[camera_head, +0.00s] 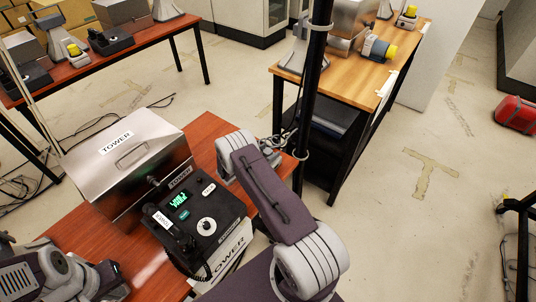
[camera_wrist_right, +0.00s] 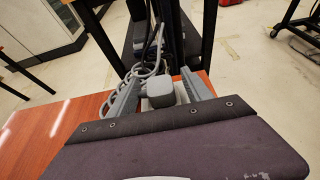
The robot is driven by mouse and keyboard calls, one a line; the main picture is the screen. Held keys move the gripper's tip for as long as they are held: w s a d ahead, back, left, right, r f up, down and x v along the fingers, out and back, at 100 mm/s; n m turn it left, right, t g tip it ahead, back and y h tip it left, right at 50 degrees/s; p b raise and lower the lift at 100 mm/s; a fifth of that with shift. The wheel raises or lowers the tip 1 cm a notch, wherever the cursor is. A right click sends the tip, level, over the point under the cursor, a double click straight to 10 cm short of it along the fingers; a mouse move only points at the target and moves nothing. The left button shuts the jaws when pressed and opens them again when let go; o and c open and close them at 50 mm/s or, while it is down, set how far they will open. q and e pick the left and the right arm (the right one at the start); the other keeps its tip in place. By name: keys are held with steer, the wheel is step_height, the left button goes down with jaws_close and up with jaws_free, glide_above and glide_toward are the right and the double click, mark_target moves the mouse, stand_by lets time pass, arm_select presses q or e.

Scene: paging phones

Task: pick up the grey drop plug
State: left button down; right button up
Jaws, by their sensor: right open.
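The grey drop plug (camera_wrist_right: 160,93) is a small rounded block in the right wrist view, beside a loop of grey cable. My right gripper (camera_wrist_right: 160,76) is open, with one grey finger on each side of the plug. I cannot tell whether either finger touches it. In the head view my right arm reaches over the right edge of the wooden table, and its fingers and the plug are not clearly seen. My left gripper (camera_head: 104,282) is at the lower left, dark and partly cut off; its jaws cannot be made out.
A black desk phone unit (camera_head: 196,222) with a green display and handset sits on the reddish table (camera_head: 202,130). A steel box (camera_head: 124,160) labelled TOWER stands behind it. A dark upright pole (camera_head: 312,95) with cables rises just past my right arm. Another wooden bench (camera_head: 400,50) stands behind.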

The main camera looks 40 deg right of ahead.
mark_target(268, 150)
steer(key=shift+a, duration=0.15)
jaws_close()
steer(key=shift+r, duration=0.1)
step_height(268, 150, up, 4)
steer(key=shift+r+b, duration=0.1)
steer(key=shift+b, duration=0.2)
steer(key=s+d+r+b, duration=0.1)
steer(key=s+d+r, duration=0.5)
steer(key=d, duration=0.3)
steer(key=shift+s+d+r, duration=0.35)
